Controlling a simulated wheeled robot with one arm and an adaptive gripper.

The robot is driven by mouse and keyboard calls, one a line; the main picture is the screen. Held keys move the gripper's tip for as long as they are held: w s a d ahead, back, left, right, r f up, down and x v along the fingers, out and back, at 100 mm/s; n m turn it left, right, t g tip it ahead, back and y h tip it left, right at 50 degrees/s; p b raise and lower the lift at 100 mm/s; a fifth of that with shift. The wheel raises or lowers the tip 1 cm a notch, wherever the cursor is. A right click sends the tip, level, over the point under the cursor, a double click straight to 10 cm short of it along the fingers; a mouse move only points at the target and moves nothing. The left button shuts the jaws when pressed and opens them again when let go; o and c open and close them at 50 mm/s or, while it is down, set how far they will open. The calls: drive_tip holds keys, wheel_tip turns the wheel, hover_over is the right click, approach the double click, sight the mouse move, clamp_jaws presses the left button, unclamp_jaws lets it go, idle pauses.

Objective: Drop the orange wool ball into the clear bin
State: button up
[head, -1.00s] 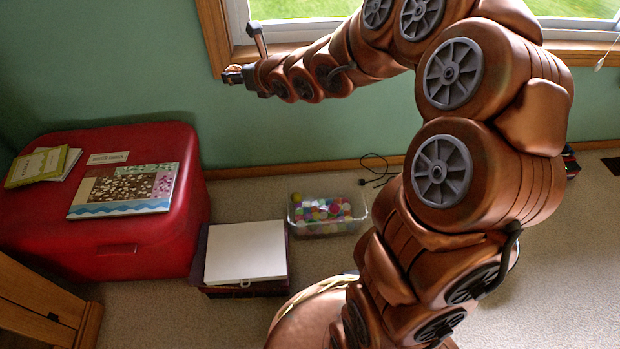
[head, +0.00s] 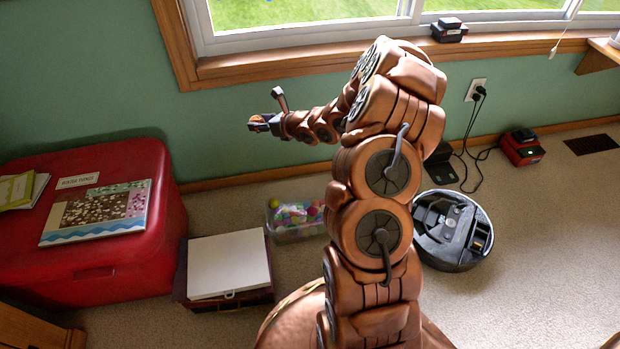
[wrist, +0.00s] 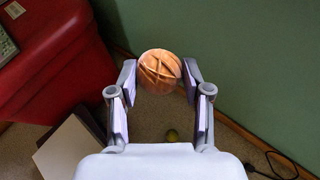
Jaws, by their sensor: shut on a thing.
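My gripper (head: 259,123) is high in front of the green wall in the head view, up above the bin in the picture. In the wrist view its two fingers (wrist: 160,80) are shut on the orange wool ball (wrist: 160,72), which sits between the fingertips. In the head view only a small orange patch shows at the gripper. The clear bin (head: 297,231) stands on the carpet near the wall, holding several coloured balls, its right part hidden by my arm.
A red chest (head: 110,279) with books on top stands at the left. A dark box with a white lid (head: 229,264) is between chest and bin. A round robot vacuum (head: 452,229) and a red device (head: 522,148) are on the right. A window sill (head: 330,64) runs above.

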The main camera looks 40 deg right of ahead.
drive_tip(key=s+d+f, duration=0.3)
drive_tip(key=s+f, duration=0.1)
drive_tip(key=f, duration=0.4)
drive_tip(key=s+d+f+b, duration=0.1)
drive_tip(key=s+d+f, duration=0.2)
drive_tip(key=f, duration=0.6)
drive_tip(key=s+d+f+b, duration=0.1)
drive_tip(key=s+d+f, duration=0.2)
drive_tip(key=f, duration=0.6)
drive_tip(key=s, duration=0.2)
drive_tip(key=shift+s+f, duration=0.25)
drive_tip(key=shift+s, duration=0.1)
drive_tip(key=o, duration=0.9)
drive_tip(key=shift+o, duration=0.2)
drive_tip(key=v, duration=1.2)
